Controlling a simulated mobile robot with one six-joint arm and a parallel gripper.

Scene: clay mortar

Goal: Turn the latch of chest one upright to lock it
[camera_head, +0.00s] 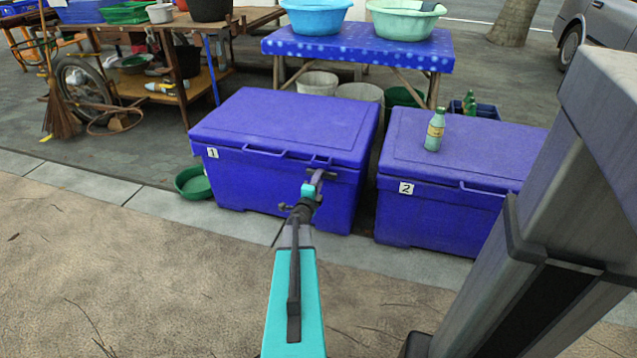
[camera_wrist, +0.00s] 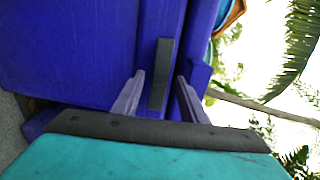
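Chest one (camera_head: 275,195) is a closed blue-purple chest with a white "1" label, left of chest two. My gripper (camera_head: 318,176) reaches its front near the right end, just below the lid edge. In the wrist view, which is rolled sideways, the latch (camera_wrist: 161,72) is a dark flat bar on the chest front. It lies roughly level along the chest, not upright. My gripper (camera_wrist: 160,82) is open there, one finger on each side of the bar, with small gaps showing. In the head view my gripper largely covers the latch.
Chest two (camera_head: 440,210) stands close on the right, with a green bottle (camera_head: 435,130) on its lid. A green basin (camera_head: 194,183) sits on the ground left of chest one. A blue-covered table (camera_head: 355,45) stands behind. The paving in front is clear.

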